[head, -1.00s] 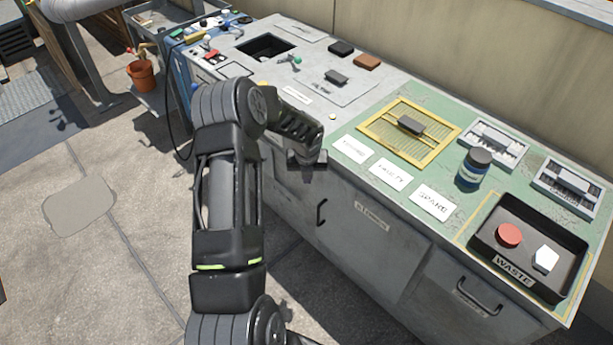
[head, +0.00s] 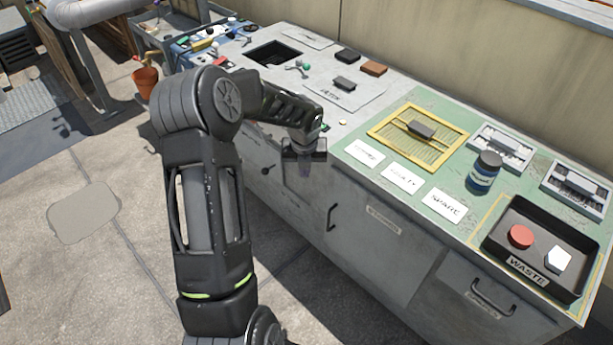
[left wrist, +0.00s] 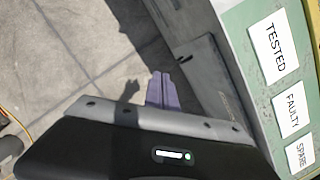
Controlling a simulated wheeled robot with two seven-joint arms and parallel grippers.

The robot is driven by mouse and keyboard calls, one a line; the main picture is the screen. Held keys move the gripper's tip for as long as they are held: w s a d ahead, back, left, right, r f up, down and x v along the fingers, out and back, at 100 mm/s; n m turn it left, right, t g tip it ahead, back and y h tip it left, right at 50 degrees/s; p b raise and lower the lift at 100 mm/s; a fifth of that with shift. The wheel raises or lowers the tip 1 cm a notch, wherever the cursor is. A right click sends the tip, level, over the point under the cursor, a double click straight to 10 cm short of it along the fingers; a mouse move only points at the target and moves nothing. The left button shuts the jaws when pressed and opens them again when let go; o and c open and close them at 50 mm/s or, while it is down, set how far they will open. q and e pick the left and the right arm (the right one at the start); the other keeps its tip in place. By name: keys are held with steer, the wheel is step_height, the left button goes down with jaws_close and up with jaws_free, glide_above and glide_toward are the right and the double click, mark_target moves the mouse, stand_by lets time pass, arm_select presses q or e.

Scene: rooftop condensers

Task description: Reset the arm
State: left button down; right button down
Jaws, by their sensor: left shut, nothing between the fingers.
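My left gripper (head: 305,168) hangs in front of the workbench, just off its front edge, pointing down. It is shut and empty. In the left wrist view its closed fingers (left wrist: 162,90) show over the paved floor beside the cabinet front. The left arm comes up from the bottom of the head view and bends over toward the bench. My right gripper does not show in either view.
The workbench (head: 262,120) holds a yellow-framed mesh mat (head: 446,152) with a dark block (head: 422,129), white label cards (head: 401,179), a blue jar (head: 484,172) and a black waste tray (head: 488,243). Cabinet handles (head: 331,203) stick out in front. Floor at left is mostly clear.

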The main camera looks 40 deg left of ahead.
arm_select(q)
steer(key=shift+r, duration=0.1)
stand_by(0.6)
steer(key=d+f+n+t+h, duration=0.15)
steer(key=d+f+n, duration=0.35)
steer(key=d+n, duration=0.5)
steer(key=d+f+n+t+h, duration=0.1)
steer(key=d+f+n+h, duration=0.3)
steer(key=d+n, duration=0.6)
steer(key=s+d+f+n+g, duration=0.2)
steer(key=s+d+f+n, duration=0.2)
steer(key=s+d, duration=0.5)
steer(key=s+d+f+n+g, duration=0.2)
steer(key=s+d+f+n, duration=0.3)
steer(key=s+d, duration=0.5)
steer(key=s, duration=0.4)
steer(key=shift+s+d+f+n, duration=0.3)
steer(key=shift+f, duration=0.1)
steer(key=shift+h, duration=0.25)
